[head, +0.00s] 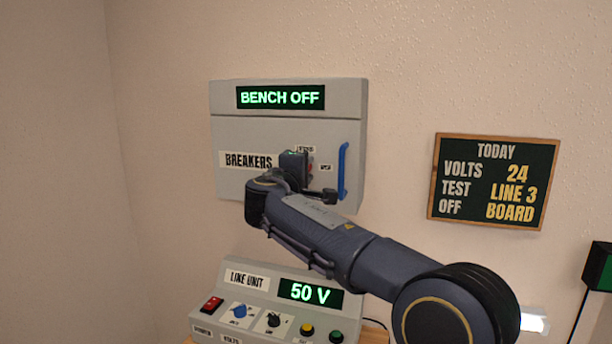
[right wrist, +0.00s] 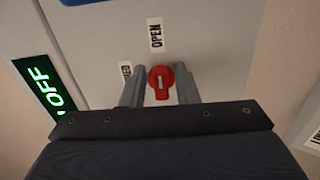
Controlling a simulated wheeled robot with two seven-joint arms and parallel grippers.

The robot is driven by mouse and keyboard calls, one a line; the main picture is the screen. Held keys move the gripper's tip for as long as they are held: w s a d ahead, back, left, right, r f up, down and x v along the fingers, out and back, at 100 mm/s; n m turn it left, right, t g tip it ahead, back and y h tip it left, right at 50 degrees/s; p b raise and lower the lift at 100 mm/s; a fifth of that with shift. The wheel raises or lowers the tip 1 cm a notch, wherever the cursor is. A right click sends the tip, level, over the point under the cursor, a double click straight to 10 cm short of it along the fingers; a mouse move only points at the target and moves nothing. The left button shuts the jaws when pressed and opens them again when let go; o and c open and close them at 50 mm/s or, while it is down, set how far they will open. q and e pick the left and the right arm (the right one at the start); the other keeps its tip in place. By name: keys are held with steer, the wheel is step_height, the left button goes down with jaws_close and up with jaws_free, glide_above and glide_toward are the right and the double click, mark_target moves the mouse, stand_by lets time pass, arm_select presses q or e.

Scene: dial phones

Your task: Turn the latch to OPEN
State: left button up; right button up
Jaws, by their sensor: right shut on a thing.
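The red latch (right wrist: 160,82) is on the grey breaker panel door and sits between the two fingers of my right gripper (right wrist: 159,88) in the right wrist view. My right gripper is shut on it. In the head view only a sliver of the red latch (head: 309,168) shows behind my right gripper (head: 306,177). The OPEN label (right wrist: 155,35) lies beyond the latch in the wrist view, apart from it. A second small label (right wrist: 125,73) is partly hidden by a finger. My left gripper is not in view.
A blue door handle (head: 343,171) stands right of the latch. The panel's display (head: 281,97) reads BENCH OFF. Below, the line unit (head: 260,283) shows 50 V. A chalkboard (head: 493,181) hangs on the wall at right.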

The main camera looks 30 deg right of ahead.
stand_by(0.3)
steer(key=o, duration=0.7)
steer(key=v, duration=0.7)
steer(key=shift+s+a, duration=0.25)
steer(key=shift+s, duration=0.05)
